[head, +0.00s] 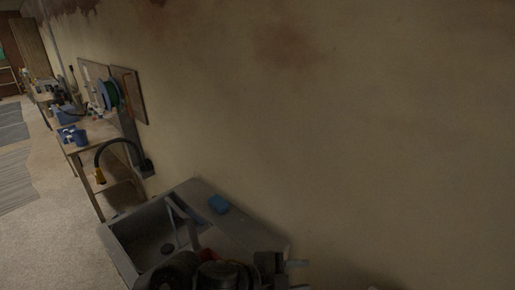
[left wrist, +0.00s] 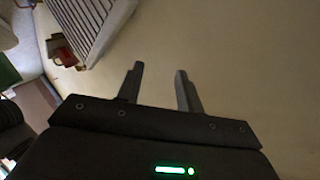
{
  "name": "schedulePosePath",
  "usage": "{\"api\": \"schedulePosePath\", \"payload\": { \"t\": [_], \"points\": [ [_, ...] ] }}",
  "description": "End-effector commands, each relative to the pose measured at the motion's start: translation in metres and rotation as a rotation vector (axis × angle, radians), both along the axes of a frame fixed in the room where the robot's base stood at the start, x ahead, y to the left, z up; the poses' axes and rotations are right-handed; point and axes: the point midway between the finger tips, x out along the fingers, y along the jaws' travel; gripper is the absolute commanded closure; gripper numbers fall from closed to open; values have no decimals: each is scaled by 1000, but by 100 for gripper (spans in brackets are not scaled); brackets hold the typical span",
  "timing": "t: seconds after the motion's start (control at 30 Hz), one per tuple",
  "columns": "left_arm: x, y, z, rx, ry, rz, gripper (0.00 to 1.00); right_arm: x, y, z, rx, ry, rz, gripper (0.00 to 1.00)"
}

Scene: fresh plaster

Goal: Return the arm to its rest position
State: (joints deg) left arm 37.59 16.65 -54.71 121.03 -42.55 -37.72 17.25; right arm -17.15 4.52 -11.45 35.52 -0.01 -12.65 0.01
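My left arm shows dark at the bottom of the head view, in front of the grey sink (head: 133,245). My left gripper (head: 299,275) is at its right end, low in the picture, with its fingers pointing right. In the left wrist view the left gripper (left wrist: 158,70) has its two dark fingers apart, with nothing between them. Pale plain surface lies beyond the fingers. My right gripper does not show in either view.
A blue sponge-like block (head: 219,204) lies on the sink's top. A black hose with a yellow end (head: 100,177) arches beside it. A workbench with blue containers (head: 72,135) stands along the wall (head: 370,120). A ribbed white object (left wrist: 90,22) shows in the left wrist view. Floor is clear at left.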

Motion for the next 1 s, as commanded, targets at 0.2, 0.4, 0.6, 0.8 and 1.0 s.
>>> {"api": "schedulePosePath", "payload": {
  "t": [0.2,0.4,0.6,0.8,1.0],
  "points": [
    [15,68,-26,-164,253,497,64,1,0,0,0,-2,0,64],
    [-17,181,-103,-126,570,979,64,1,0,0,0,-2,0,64],
    [-82,263,-158,-23,810,1281,64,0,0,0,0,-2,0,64],
    [-143,311,-185,69,972,1460,64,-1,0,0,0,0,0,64],
    [-183,338,-219,141,1082,1567,64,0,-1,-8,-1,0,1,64]
  ]
}}
